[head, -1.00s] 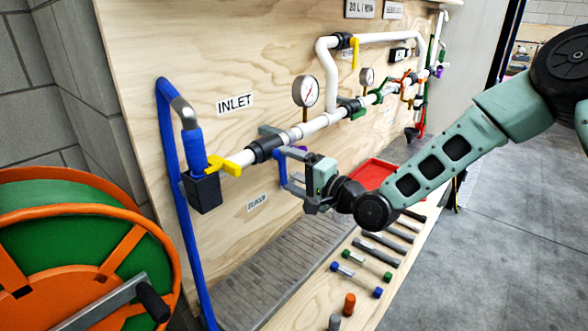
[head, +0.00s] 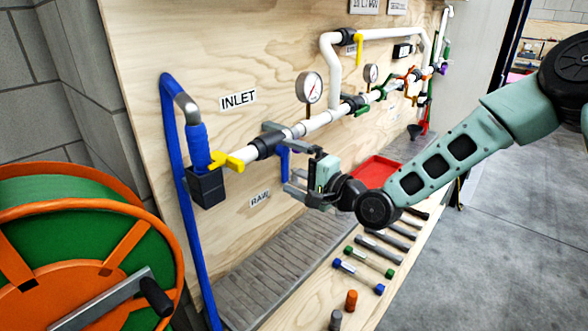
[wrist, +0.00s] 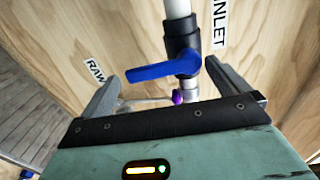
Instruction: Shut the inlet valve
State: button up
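The inlet valve has a black body (head: 266,146) on the white pipe, below and right of the INLET sign (head: 238,100). Its blue lever (head: 283,165) hangs down, across the pipe. In the wrist view the lever (wrist: 160,71) points left from the black body (wrist: 182,46), crosswise to the pipe. My gripper (head: 279,158) is open at the valve, one finger above and one below. In the wrist view its fingers (wrist: 165,78) stand apart on either side of the lever. Nothing is clamped; whether a finger touches the lever I cannot tell.
A yellow lever (head: 226,161) sits left on the same pipe, by the blue hose (head: 172,130). A round gauge (head: 308,88) stands right of the valve. A RAW label (head: 259,199) is below. A red tray (head: 375,170) and several tools lie on the bench. A hose reel (head: 75,250) is front left.

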jog(key=shift+d, duration=0.1)
jog(key=b+v, duration=0.2)
jog(key=v, duration=1.5)
jog(key=shift+s+d, duration=0.1)
jog(key=shift+s, duration=0.05)
jog(key=s+a+f+n+g+h, duration=0.2)
jog(key=s+f+n+g+h, duration=0.45)
jog(key=f+n, duration=0.2)
jog(key=s+d+r+n+g+h, duration=0.2)
jog(key=s+r+n+h, duration=0.1)
jog(key=s, duration=0.6)
jog(key=s+d+r+n+g+h, duration=0.2)
jog(key=s+d+r+n+h, duration=0.1)
jog(key=s, duration=0.6)
jog(key=shift+r+n+h, duration=0.3)
jog(key=shift+n+h, duration=0.15)
jog(key=shift+h, duration=0.1)
